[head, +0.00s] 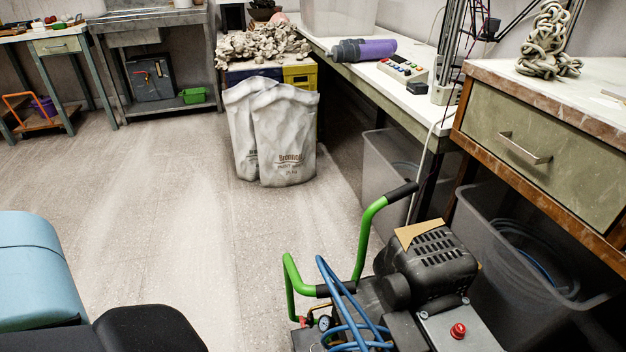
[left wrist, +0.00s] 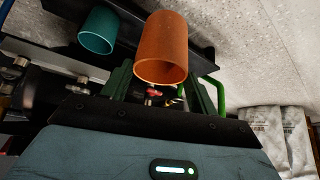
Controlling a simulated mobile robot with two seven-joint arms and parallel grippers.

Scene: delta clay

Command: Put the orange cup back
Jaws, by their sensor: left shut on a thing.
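The orange cup (left wrist: 162,45) is a plain cylinder in the upper middle of the left wrist view. My left gripper (left wrist: 160,84) is shut on it, with a dark green finger on each side. The far parts of the fingertips are hidden by the cup. A teal cup (left wrist: 97,31) is to the left of the orange cup, by a long dark surface (left wrist: 195,40). I cannot tell whether the orange cup touches that surface. Neither cup shows in the head view. My right gripper is in neither view.
A compressor (head: 430,263) with a green handle (head: 366,235) stands at the lower right. Pale sacks (head: 285,140) stand on the floor beyond it. Benches run along the right, one with a drawer (head: 540,150). The floor at centre left is clear.

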